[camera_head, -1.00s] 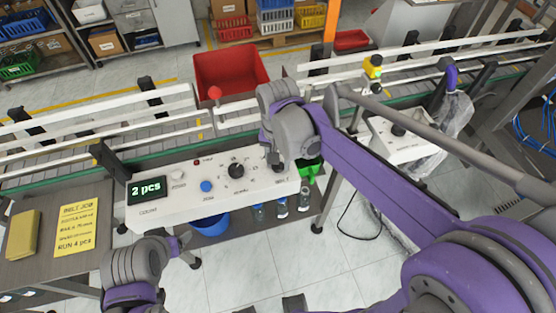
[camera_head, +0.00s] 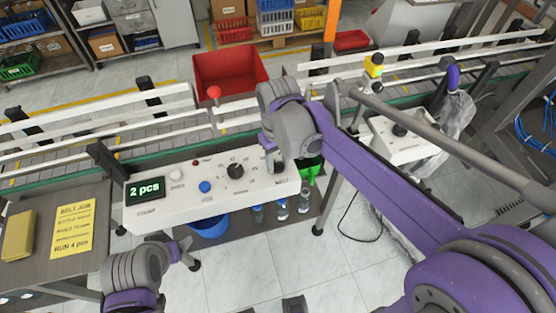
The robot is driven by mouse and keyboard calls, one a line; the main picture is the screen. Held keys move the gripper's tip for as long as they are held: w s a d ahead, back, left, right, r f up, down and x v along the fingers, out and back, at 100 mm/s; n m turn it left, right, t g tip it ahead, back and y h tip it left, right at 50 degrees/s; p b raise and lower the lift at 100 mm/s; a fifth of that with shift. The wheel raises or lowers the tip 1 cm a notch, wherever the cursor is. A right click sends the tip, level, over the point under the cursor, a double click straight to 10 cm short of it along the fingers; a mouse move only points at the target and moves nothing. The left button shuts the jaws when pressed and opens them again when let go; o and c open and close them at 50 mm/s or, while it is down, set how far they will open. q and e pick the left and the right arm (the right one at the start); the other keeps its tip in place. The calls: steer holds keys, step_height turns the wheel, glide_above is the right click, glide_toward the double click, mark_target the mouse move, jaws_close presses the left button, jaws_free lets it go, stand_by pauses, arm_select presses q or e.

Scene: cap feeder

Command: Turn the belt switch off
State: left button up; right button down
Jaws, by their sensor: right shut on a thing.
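A white control panel (camera_head: 215,200) stands in front of the conveyor.
The conveyor (camera_head: 50,160) with white rails runs behind the panel. A red bin (camera_head: 230,75) and a red-knobbed lever (camera_head: 214,92) stand behind. A yellow job sheet (camera_head: 75,228) lies on the left table. Bottles (camera_head: 282,210) and a blue bucket (camera_head: 209,228) are below.

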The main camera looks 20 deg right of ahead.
mark_target(278, 164)
steer(key=shift+n, duration=0.3)
steer(key=shift+c, duration=2.1)
jaws_free()
step_height(278, 164, up, 11)
steer(key=shift+p, duration=0.3)
steer(key=shift+f, duration=0.1)
steer(key=s+d+f+m+t, duration=0.2)
steer(key=s+d+f, duration=0.1)
steer(key=s+f, duration=0.3)
steer(key=s+d+f+m+t, duration=0.2)
steer(key=s+d+f+t, duration=0.1)
steer(key=s+f, duration=0.4)
steer(key=shift+s+d+f+t, duration=0.2)
steer(key=shift+d+f+t, duration=0.1)
steer(key=shift+f, duration=0.1)
